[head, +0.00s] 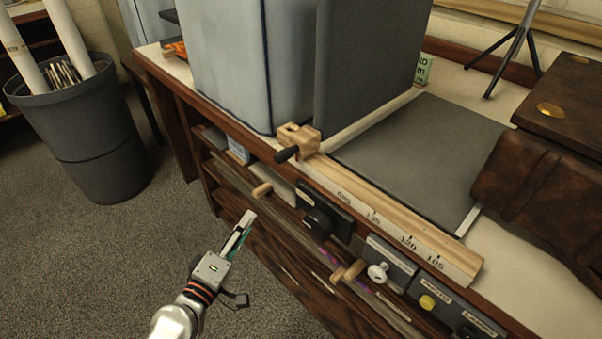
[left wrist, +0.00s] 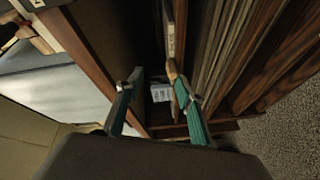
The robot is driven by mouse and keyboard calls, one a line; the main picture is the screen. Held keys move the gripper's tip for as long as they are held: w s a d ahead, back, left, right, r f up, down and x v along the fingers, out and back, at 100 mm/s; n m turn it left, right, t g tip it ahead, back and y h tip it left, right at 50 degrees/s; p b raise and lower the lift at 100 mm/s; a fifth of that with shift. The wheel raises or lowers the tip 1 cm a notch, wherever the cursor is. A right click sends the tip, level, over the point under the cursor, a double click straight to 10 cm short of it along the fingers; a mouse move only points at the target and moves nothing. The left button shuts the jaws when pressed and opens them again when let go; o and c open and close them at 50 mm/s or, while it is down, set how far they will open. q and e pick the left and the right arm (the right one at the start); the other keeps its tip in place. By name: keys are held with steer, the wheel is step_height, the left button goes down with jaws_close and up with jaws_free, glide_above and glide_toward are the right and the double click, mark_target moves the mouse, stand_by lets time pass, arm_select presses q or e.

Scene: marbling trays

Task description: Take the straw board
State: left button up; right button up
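Thin stacked board edges (head: 293,229) lie in a slot under the bench top; which one is the straw board I cannot tell. They also show in the left wrist view (left wrist: 214,50). A light wooden peg handle (head: 261,189) sticks out at the front above them. My left gripper (head: 243,231) is in front of the drawers, below and left of this peg, apart from it in the head view. In the left wrist view its two green-padded fingers (left wrist: 158,101) are spread, with a tan wooden piece (left wrist: 171,70) beside the right finger. My right gripper is out of view.
The bench top carries large grey-blue panels (head: 237,65), a dark flat board (head: 420,150), a wooden ruler rail (head: 400,219) and a brown leather case (head: 535,190). Knobbed boxes (head: 388,262) sit below the edge. A grey bin (head: 95,145) stands left; carpet between is clear.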

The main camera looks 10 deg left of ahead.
mark_target(256, 197)
arm_select(q)
steer(key=w+f+n, duration=0.1)
steer(key=w, duration=0.1)
steer(key=w+a+f+n+y+b, duration=0.1)
steer(key=w+n, duration=0.1)
steer(key=w+f+n+b, duration=0.1)
steer(key=w, duration=0.1)
steer(key=shift+w+a+n+t, duration=0.3)
steer(key=shift+w+a+t, duration=0.05)
steer(key=shift+w+t, duration=0.05)
steer(key=shift+w+d+b, duration=0.2)
steer(key=shift+w+d, duration=0.05)
steer(key=shift+w, duration=1.2)
steer(key=shift+w+d+b, duration=0.15)
steer(key=shift+w+d, duration=0.05)
steer(key=shift+w, duration=1.25)
jaws_close()
